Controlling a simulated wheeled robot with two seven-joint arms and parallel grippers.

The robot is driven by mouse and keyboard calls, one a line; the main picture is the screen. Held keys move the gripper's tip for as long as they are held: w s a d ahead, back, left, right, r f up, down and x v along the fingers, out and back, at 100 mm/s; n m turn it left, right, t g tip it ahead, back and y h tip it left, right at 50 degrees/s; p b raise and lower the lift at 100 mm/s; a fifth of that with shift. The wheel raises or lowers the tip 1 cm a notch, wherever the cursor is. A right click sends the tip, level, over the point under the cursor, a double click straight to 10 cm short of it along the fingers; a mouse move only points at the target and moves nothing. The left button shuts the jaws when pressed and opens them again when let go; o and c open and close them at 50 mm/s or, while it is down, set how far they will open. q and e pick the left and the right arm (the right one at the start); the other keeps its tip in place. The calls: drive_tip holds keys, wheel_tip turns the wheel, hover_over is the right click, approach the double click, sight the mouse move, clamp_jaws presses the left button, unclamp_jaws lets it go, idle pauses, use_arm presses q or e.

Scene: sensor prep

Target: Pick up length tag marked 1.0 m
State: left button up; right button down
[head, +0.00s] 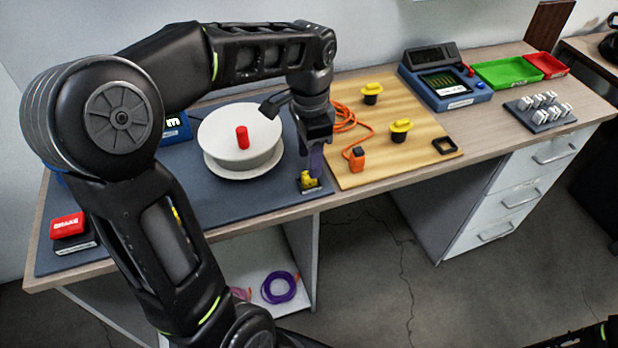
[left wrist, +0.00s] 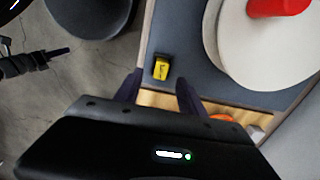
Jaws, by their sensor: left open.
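A small yellow tag with a black end (head: 308,182) lies near the right front edge of the dark blue-grey mat. It also shows in the left wrist view (left wrist: 160,68), with a dark mark on its yellow face too small to read surely. My left gripper (head: 312,165) points down just over this tag. In the left wrist view its fingers (left wrist: 158,82) are open and empty, with the tag just beyond and between the tips. A dark part at the left of the wrist view seems to be my right gripper (left wrist: 52,55); its fingers are unclear.
A wooden board (head: 375,165) with an orange cable (head: 345,115) and yellow knobs lies to the right. A red block (head: 68,224) is at far left. My left arm hides part of the mat.

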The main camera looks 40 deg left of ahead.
sight(309, 180)
use_arm(q)
wheel_tip(309, 180, down, 4)
drive_tip(key=shift+a+f, duration=0.1)
drive_tip(key=shift+f, duration=0.15)
drive_tip(key=shift+c, duration=0.6)
clamp_jaws()
